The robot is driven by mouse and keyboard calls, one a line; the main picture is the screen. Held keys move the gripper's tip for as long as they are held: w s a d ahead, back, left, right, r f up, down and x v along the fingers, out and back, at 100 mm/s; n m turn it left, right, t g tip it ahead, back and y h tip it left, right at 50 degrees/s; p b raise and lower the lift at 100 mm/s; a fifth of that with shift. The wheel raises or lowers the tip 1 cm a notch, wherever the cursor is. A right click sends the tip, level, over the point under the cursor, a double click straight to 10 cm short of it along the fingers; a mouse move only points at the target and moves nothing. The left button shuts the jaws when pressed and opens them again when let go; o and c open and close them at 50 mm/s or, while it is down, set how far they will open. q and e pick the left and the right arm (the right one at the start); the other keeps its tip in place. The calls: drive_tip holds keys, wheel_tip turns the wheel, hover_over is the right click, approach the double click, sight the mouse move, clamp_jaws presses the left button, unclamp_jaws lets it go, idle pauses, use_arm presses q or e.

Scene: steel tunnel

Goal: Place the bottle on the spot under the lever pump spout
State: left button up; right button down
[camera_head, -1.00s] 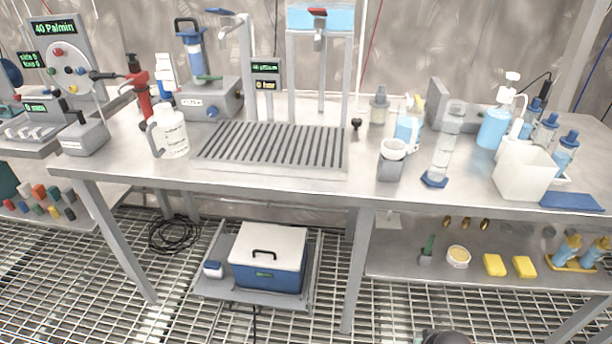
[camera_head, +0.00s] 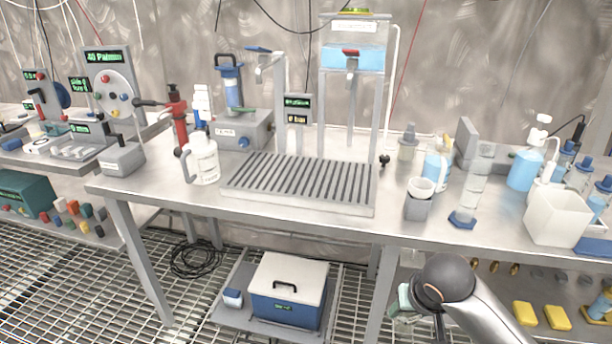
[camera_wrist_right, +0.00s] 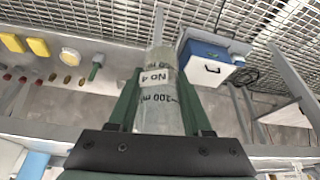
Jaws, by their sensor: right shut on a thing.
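A clear bottle (camera_wrist_right: 160,90) marked "No 4" and "100 ml" is between the green fingers of my right gripper (camera_wrist_right: 160,100) in the right wrist view. The gripper is shut on it. In the head view my right gripper (camera_head: 404,302) is low, in front of the bench's front edge, partly hidden by my arm. A blue-lever spout (camera_head: 264,68) and a red-lever tap (camera_head: 351,62) stand above a slatted drip tray (camera_head: 300,203). I cannot tell for sure which one is the lever pump. My left gripper is out of view.
A white jug (camera_head: 203,160) stands left of the tray. A grey cup holder (camera_head: 419,205), a measuring cylinder (camera_head: 472,185) and a white tub (camera_head: 557,217) stand to the right. The slatted tray top is clear. A cooler box (camera_head: 288,292) is below the bench.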

use_arm(q)
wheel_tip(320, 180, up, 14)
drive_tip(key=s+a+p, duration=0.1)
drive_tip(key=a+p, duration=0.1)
drive_tip(key=p, duration=1.6)
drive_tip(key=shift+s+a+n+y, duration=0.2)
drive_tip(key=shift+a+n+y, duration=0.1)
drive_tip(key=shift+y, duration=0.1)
use_arm(e)
drive_tip(key=s+r, duration=0.4)
drive_tip(key=r, duration=0.8)
drive_tip(key=s+r+n, duration=0.1)
drive_tip(key=s+r, duration=0.4)
drive_tip(key=r, duration=0.8)
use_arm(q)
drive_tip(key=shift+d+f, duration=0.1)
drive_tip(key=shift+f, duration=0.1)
use_arm(e)
drive_tip(key=shift+d, duration=0.1)
